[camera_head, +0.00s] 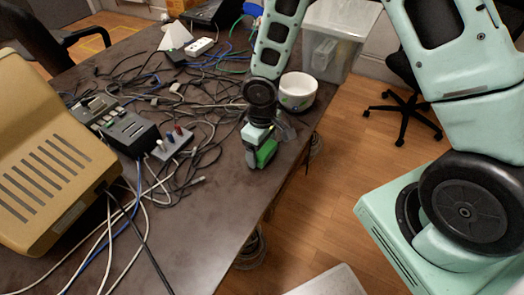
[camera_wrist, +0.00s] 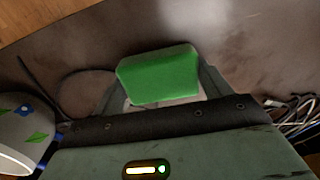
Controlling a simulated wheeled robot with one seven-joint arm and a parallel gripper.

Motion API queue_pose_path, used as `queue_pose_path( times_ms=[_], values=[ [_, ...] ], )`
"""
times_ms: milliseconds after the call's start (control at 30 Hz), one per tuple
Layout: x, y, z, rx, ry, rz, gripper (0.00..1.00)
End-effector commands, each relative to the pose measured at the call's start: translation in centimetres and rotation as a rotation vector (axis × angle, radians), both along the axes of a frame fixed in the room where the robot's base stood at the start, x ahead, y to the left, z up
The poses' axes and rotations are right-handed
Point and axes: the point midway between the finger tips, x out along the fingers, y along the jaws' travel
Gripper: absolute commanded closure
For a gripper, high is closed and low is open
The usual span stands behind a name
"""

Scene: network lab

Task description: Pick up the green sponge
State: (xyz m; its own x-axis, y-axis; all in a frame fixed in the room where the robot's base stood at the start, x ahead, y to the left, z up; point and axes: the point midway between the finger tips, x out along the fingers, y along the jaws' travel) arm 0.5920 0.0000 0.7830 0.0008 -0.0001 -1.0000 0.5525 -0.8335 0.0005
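The green sponge (camera_wrist: 158,76) is a block with a bright green face, between the two fingers of my gripper in the wrist view. A finger lies close against each side, and my gripper (camera_wrist: 160,88) looks shut on it. In the head view the sponge (camera_head: 266,152) shows at the tip of my gripper (camera_head: 259,145), near the right edge of the dark table (camera_head: 210,235). The fingers hide part of it there. I cannot tell whether its underside touches the tabletop.
A white patterned bowl (camera_head: 297,92) stands close behind my gripper. A beige monitor (camera_head: 45,150) fills the far left. The front tabletop is mostly clear.

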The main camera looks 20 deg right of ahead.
Motion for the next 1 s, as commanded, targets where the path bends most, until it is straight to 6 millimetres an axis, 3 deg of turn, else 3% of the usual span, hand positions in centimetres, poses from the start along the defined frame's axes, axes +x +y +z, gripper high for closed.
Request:
queue_pose_path(
  times_ms=[433, 800, 1000],
  values=[
    [0.1, 0.0, 0.9, 0.0, -0.002, 0.0, 0.45],
    [0.1, -0.1, 7.8, 0.001, -0.004, -0.001, 0.45],
    [0.0, 0.0, 9.8, 0.0, 0.0, -0.001, 0.45]
  ],
)
